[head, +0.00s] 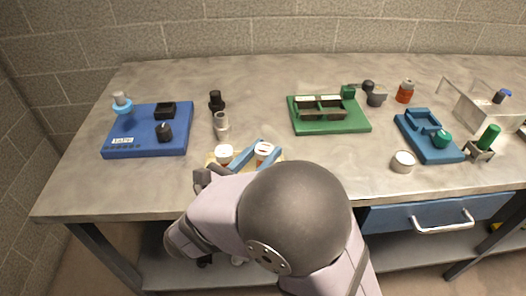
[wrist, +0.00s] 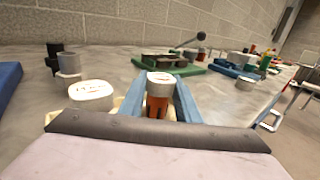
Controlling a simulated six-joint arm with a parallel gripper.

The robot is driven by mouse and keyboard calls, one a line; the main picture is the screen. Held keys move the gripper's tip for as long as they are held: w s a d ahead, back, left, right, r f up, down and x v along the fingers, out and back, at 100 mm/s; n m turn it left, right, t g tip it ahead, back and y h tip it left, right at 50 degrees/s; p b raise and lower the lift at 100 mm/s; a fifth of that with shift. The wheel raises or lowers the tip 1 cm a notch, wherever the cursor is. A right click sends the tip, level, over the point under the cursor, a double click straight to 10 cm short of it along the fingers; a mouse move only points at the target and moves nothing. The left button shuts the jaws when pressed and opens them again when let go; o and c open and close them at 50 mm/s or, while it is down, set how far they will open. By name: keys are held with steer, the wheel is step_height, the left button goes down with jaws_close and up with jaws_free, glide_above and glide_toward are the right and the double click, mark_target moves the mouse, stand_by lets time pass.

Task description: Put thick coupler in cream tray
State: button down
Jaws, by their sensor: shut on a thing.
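My gripper (head: 256,154) has two blue fingers, shut on a short cylinder with a white top and an orange lower part (wrist: 159,92). It holds this piece upright; its white top also shows in the head view (head: 264,149). The cream tray (head: 211,158) lies under and just left of my gripper, largely hidden by my arm. A round white-topped piece (head: 223,154) stands at the tray, beside the left finger. A grey cylinder (head: 221,123) stands behind it on the bench. I cannot tell for sure which piece is the thick coupler. The held piece's lower end is hidden.
A blue board (head: 118,142) is at left, with a black fitting (head: 216,101) right of it. A green tray (head: 335,127) stands behind right. Farther right are a blue holder (head: 415,130), an orange jar (head: 404,93) and a white cap (head: 403,162). Mid-bench right of my gripper is clear.

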mark_target(260, 157)
steer(key=c, duration=1.2)
jaws_free()
steer(key=shift+s+f, duration=0.1)
steer(key=shift+v, duration=3.65)
